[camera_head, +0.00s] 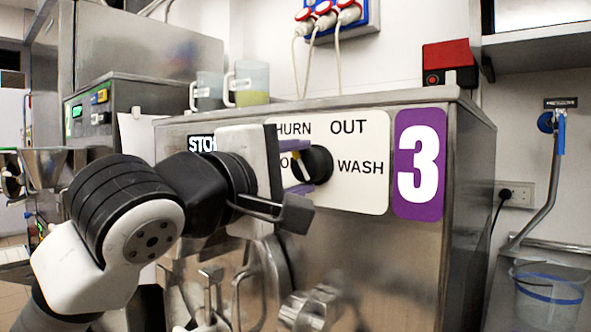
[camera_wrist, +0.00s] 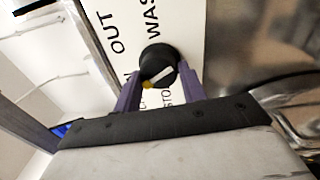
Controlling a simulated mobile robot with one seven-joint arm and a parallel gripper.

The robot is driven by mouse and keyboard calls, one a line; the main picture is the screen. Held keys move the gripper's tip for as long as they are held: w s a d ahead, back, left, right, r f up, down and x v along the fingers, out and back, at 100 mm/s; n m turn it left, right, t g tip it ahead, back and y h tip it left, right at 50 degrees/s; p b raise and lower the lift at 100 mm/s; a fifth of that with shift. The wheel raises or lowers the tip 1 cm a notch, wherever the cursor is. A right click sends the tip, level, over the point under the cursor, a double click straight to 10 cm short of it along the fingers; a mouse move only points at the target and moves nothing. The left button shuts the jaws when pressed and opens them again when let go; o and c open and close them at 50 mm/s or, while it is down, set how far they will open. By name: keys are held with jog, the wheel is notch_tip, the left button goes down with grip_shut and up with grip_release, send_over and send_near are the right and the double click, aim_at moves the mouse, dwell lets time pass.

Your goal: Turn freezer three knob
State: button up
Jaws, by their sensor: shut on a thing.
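The freezer three knob (camera_head: 319,165) is round and black. It sits on a white label plate (camera_head: 372,198) with the words OUT and WASH and partly covered words at the left. A purple sign with a white 3 (camera_head: 419,164) is to the right of the plate. My gripper (camera_head: 308,168) reaches in from the left, its purple fingers around the knob. In the wrist view the fingers (camera_wrist: 158,80) touch the knob (camera_wrist: 157,60) on both sides. The knob's white pointer with a yellow end slants there. My gripper hides part of the plate.
Two measuring jugs (camera_head: 252,83) stand on the freezer's top edge. A metal spout and handles (camera_head: 304,311) stick out below the knob. A bucket (camera_head: 549,296) stands at the right.

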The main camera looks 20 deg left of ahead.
jog(key=o, duration=1)
jog(key=shift+b+v, duration=0.95)
jog(key=shift+v, duration=5.95)
